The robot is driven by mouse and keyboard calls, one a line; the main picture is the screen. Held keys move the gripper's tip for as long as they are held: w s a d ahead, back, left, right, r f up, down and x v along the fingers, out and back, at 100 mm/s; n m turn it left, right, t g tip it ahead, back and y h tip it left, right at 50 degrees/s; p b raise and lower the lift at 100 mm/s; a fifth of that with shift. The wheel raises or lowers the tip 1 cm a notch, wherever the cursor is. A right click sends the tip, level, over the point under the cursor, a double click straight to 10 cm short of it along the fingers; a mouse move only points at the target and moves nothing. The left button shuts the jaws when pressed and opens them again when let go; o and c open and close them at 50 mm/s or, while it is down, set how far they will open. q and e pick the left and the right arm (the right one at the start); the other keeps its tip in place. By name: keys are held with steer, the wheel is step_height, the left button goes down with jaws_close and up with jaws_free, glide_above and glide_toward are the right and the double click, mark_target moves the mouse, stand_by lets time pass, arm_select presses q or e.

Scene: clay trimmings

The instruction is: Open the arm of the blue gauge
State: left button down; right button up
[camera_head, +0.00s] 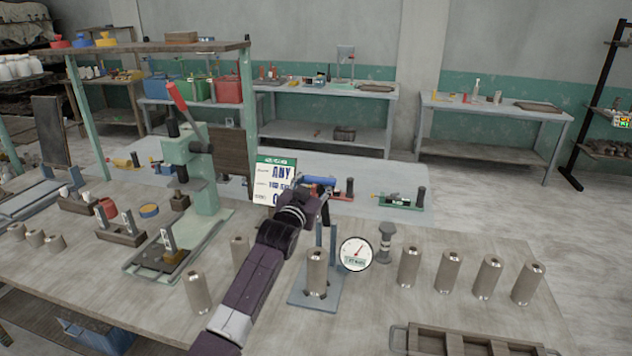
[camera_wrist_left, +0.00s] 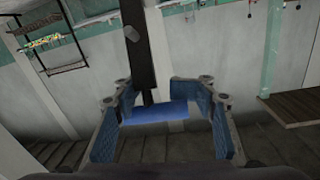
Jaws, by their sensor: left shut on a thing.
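The blue gauge shows only in part behind my left gripper. Its blue bar (camera_head: 318,181) lies just at the fingers, low over the pale mat at the back of the bench. My left gripper (camera_head: 320,194) reaches in from the front and is closed on the gauge's arm. In the left wrist view, the blue bar (camera_wrist_left: 155,113) spans the space between the blue-padded fingers, with a dark upright post (camera_wrist_left: 137,50) behind it. The gauge's base and hinge are mostly hidden by my gripper. My right gripper is in neither view.
A red gauge (camera_head: 342,190) and a green gauge (camera_head: 398,201) stand right of my gripper. A printed card (camera_head: 274,180) stands left of it. A round dial (camera_head: 355,253), a cylinder on a blue-grey stand (camera_head: 317,270) and several metal cylinders (camera_head: 448,270) stand in front.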

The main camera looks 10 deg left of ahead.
arm_select(q)
steer(key=shift+d+f, duration=0.35)
steer(key=shift+d, duration=0.1)
steer(key=c, duration=1.7)
jaws_free()
steer(key=o, duration=0.8)
steer(key=shift+d+r, duration=0.1)
steer(key=shift+d, duration=0.25)
steer(key=shift+c, duration=0.2)
steer(key=o, duration=0.4)
steer(key=shift+s+a+r, duration=0.15)
steer(key=shift+a, duration=0.2)
steer(key=s, duration=0.7)
steer(key=s+a, duration=0.1)
steer(key=s, duration=0.3)
steer(key=shift+s+a, duration=0.1)
steer(key=shift+s, duration=0.25)
